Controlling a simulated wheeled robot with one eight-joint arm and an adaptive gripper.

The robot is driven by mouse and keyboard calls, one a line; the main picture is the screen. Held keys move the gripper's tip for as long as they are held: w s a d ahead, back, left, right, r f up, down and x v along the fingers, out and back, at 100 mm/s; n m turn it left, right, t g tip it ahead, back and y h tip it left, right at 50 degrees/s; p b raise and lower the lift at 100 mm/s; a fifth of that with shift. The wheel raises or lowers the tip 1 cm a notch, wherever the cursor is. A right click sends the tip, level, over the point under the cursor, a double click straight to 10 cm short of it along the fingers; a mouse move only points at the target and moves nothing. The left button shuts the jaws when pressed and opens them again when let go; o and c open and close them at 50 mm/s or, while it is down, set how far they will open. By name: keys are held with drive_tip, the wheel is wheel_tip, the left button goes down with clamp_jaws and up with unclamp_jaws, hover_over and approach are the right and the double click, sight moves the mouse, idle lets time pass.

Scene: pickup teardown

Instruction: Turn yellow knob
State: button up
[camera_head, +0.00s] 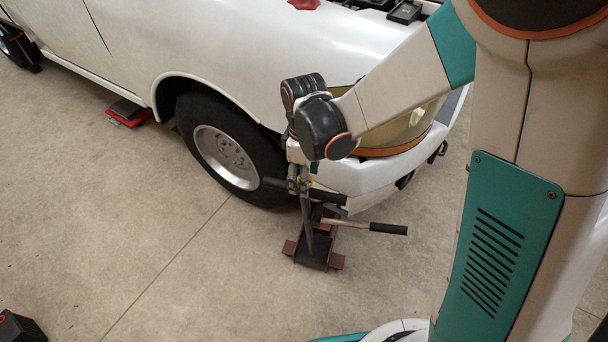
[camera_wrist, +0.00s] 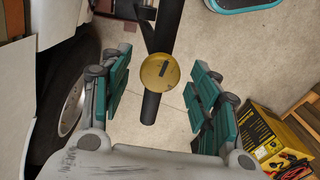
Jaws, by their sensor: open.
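In the wrist view a round yellow knob (camera_wrist: 159,71) with a dark slot mark sits on a dark post (camera_wrist: 151,108). My gripper (camera_wrist: 160,82) is open, with one teal-padded finger on each side of the knob and visible gaps between. In the head view my gripper (camera_head: 302,183) is low beside the truck's front corner, over a dark red floor jack (camera_head: 318,252). The knob is too hidden or small to make out there. I cannot tell how deep the knob sits between the fingers.
The white pickup (camera_head: 235,55) and its front wheel (camera_head: 228,157) stand close beside my gripper. A black-gripped handle (camera_head: 388,229) sticks out right from the jack. A yellow-black box (camera_wrist: 262,135) is at the right in the wrist view.

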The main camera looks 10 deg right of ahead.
drive_tip(key=shift+r, duration=3.8)
wheel_tip(320, 180, up, 4)
drive_tip(key=w+d+m+t, duration=0.1)
drive_tip(key=w+d+m, duration=0.1)
drive_tip(key=s+d+r+m+t, duration=0.3)
drive_tip(key=s+d+m, duration=0.2)
drive_tip(key=s+d, duration=0.1)
drive_tip(key=s+d+r+m+t, duration=0.3)
drive_tip(key=s+d+m, duration=0.2)
drive_tip(key=s, duration=0.4)
drive_tip(key=shift+d+r+m, duration=0.25)
drive_tip(key=shift+d+m, duration=0.15)
drive_tip(key=shift+d, duration=0.25)
